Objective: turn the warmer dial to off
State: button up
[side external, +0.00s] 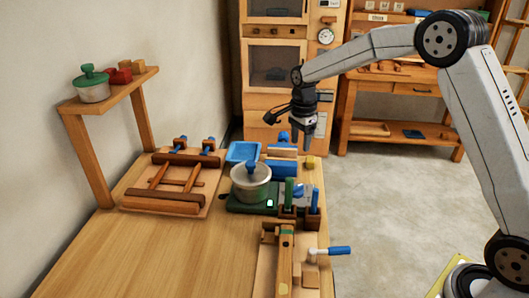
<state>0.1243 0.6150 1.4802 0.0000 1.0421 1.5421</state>
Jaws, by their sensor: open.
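The warmer appears to be the green base (236,206) on the wooden bench. A cream pot (250,190) with a blue lid knob sits on it. A small pale square (270,203) shows on the warmer's front right corner. I cannot make out a dial or its setting; the pot and the tool holder may hide it. My gripper (308,133) is open and points down, in the air above the bench's back right part. It is above and to the right of the pot, apart from it, with nothing visible between its fingers.
A wooden holder (287,213) with green and blue tools stands right of the warmer. A blue tray (243,152) lies behind the pot. A wooden frame (166,205) is at left, and a blue-handled vise (284,255) in front. The bench's front left (150,260) is clear.

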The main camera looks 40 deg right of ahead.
aim_at(297, 186)
jog(key=shift+s+f, duration=0.1)
jog(key=shift+f, duration=7.5)
grip_shut()
